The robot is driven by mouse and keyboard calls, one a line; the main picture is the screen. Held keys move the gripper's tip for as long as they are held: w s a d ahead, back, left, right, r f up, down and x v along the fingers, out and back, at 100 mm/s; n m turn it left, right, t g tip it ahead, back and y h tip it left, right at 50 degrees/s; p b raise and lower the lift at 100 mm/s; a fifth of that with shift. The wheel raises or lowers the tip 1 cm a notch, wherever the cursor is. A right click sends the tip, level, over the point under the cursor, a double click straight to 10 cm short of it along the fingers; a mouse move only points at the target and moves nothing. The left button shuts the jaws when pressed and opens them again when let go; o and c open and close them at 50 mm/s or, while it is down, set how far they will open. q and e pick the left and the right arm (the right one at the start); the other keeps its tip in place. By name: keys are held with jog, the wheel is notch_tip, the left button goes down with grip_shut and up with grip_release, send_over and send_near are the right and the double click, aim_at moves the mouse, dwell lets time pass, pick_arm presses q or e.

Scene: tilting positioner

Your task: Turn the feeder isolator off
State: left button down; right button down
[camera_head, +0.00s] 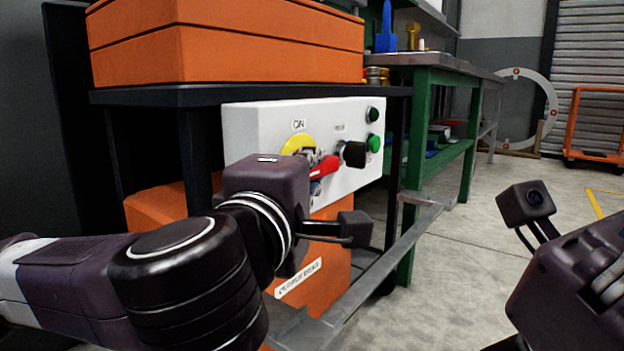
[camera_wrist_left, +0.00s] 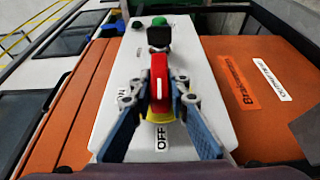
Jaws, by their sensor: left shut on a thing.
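The feeder isolator has a red handle (camera_head: 325,167) on a yellow plate (camera_head: 297,145), on the front of a white control box (camera_head: 250,125). In the left wrist view the red handle (camera_wrist_left: 158,72) lies lengthwise, in line with the OFF label (camera_wrist_left: 161,138). The ON label (camera_wrist_left: 123,97) is to its left. My left gripper (camera_wrist_left: 160,93) is shut on the handle, one finger on each side. In the head view my left wrist hides part of the switch. My right wrist (camera_head: 575,275) is at the lower right; its fingertips cannot be made out.
A black knob (camera_head: 354,154) and green buttons (camera_head: 374,143) sit right of the handle. An orange case (camera_head: 230,50) stands on the shelf above. A grey metal rail (camera_head: 380,270) runs below the box.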

pick_arm(q)
jog(key=shift+f, duration=0.1)
dwell(0.3)
jog(key=c, duration=1.8)
grip_release()
jog(key=shift+c, duration=0.2)
jog(key=v, duration=0.7)
jog(key=shift+s, duration=0.3)
